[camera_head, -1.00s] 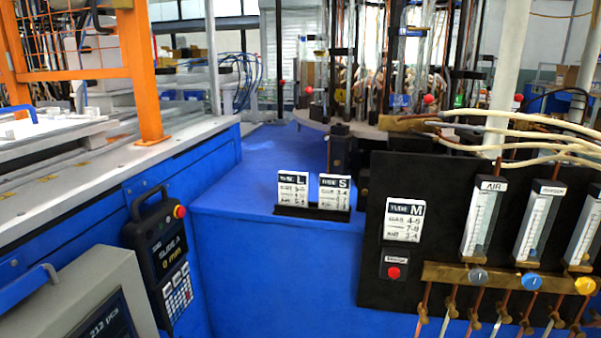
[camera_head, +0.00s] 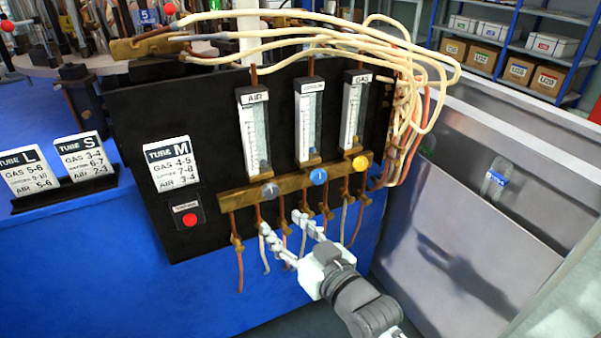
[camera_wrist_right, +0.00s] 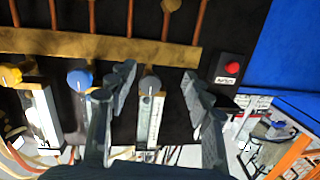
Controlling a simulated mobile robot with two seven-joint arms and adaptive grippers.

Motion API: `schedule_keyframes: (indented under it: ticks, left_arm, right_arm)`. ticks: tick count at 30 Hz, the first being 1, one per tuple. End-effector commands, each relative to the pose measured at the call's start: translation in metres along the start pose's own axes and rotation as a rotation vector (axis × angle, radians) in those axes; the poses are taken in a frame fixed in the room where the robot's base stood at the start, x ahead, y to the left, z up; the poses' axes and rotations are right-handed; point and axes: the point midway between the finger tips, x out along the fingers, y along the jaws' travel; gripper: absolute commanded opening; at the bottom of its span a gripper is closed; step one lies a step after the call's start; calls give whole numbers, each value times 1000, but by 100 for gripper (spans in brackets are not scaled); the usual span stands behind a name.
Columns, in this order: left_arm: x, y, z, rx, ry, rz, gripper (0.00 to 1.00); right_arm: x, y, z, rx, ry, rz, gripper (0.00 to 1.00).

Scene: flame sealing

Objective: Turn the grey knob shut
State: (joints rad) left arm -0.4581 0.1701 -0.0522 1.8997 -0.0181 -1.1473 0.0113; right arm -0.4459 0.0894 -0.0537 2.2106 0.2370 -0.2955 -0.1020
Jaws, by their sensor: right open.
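The grey knob (camera_head: 270,190) sits on the brass bar of the black panel, below the flow tube marked AIR (camera_head: 254,130). My right gripper (camera_head: 281,222) is open and empty, below and in front of the brass bar. In the right wrist view the grey knob (camera_wrist_right: 150,82) shows between the two open fingers (camera_wrist_right: 158,82), with a gap on each side. I cannot tell how far the fingertips are from it in depth. My left gripper is not in view.
The blue knob (camera_head: 318,177) and yellow knob (camera_head: 360,163) sit along the same brass bar (camera_head: 295,184). Copper pipes hang below it. A red button (camera_head: 190,219) is on the panel's left. Label cards (camera_head: 85,157) stand further left. A metal cabinet (camera_head: 450,200) is at right.

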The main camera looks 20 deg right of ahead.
Motion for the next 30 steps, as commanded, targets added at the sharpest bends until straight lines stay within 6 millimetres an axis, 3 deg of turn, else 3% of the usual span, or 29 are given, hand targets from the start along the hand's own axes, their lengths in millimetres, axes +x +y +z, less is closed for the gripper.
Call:
schedule_keyframes:
  ticks: [1,5,11,18,30]
  left_arm:
    - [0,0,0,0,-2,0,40]
    - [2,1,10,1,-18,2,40]
    - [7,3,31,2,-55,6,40]
    - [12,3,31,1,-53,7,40]
    - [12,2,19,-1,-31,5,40]
  right_arm:
    - [-1,-2,-16,9,49,0,51]
    - [2,-2,-34,19,106,1,51]
    - [30,-2,-38,19,109,2,51]
    - [65,-2,-41,18,106,2,51]
    - [75,-2,-40,17,102,2,51]
